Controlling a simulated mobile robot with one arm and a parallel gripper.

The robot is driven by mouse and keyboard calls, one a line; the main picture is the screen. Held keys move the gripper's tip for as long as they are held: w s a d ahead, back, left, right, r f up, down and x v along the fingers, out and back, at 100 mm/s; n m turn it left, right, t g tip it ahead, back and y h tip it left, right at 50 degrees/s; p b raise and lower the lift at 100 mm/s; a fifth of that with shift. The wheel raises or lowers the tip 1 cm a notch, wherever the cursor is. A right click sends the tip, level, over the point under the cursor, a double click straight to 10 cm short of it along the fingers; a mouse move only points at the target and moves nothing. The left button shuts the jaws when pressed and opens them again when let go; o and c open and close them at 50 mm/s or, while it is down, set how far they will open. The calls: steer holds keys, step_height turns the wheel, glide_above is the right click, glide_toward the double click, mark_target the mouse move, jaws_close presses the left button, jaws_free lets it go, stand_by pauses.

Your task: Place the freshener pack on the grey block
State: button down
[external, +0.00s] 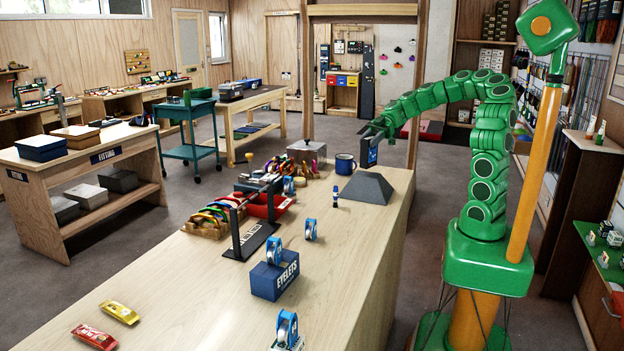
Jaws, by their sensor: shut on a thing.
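The grey block (367,188) is a dark, flat-topped block with sloping sides near the far right edge of the wooden bench. Its top is bare. My gripper (373,138) is above it, shut on a flat dark blue pack with a light mark, which I take to be the freshener pack (369,153). The pack hangs roughly upright, apart from the block, with a gap below it. Its print is too small to read.
A blue EYELETS box (274,276), a black stand (252,241) and a red bin (268,205) stand further along the bench (190,290). The near left is mostly clear.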

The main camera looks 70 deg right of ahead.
mark_target(364, 153)
steer(key=shift+f, duration=1.45)
steer(key=shift+f, duration=0.1)
steer(key=c, duration=0.6)
jaws_free()
steer(key=shift+c, duration=0.2)
